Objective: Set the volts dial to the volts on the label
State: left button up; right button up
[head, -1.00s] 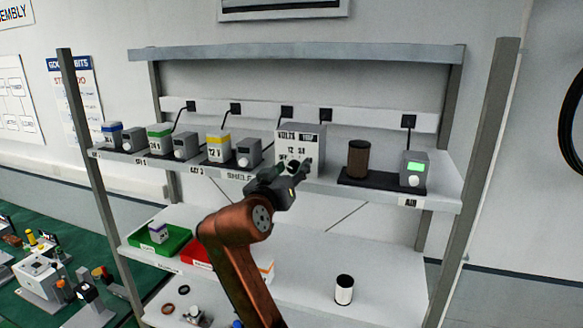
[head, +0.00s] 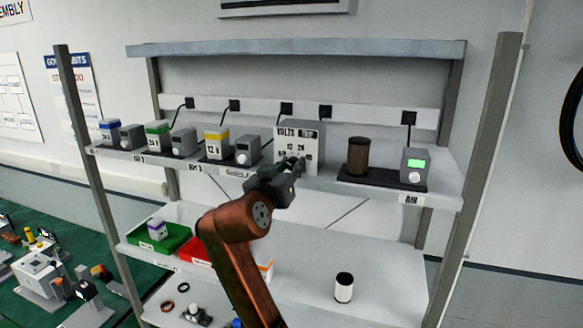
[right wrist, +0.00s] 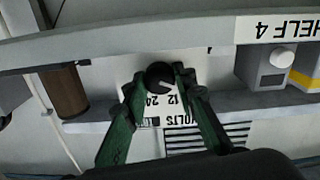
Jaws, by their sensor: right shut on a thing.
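The grey volts box (head: 314,150) stands on the upper shelf with "VOLTS", "12" and "24" on its white face. Its black round dial (right wrist: 160,76) shows in the right wrist view, which sees the box upside down. My right gripper (head: 292,167) reaches up to the box front, and its green fingers (right wrist: 156,82) are shut on the dial from both sides. In the head view the gripper hides the dial. I cannot tell for sure where the dial points. A yellow-banded box with a "12 V" label (head: 213,150) stands to the left. My left gripper is not in view.
A brown cylinder (head: 358,157) and a grey unit with a green screen (head: 415,166) stand right of the volts box. Several more boxes line the shelf to the left.

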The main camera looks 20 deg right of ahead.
jog(key=m+b, duration=0.2)
jog(key=m, duration=0.2)
jog(key=shift+s+m+b, duration=0.1)
jog(key=shift+m+b, duration=0.2)
jog(key=shift+b, duration=0.05)
jog(key=shift+r+m+b, duration=0.15)
jog(key=shift+m+b, duration=0.45)
jog(key=shift+m, duration=1.2)
jog(key=o, duration=1.1)
jog(key=shift+s, duration=0.15)
jog(key=shift+o, duration=0.3)
jog(key=v, duration=1.1)
jog(key=shift+s+a, duration=0.25)
jog(key=shift+a, duration=0.05)
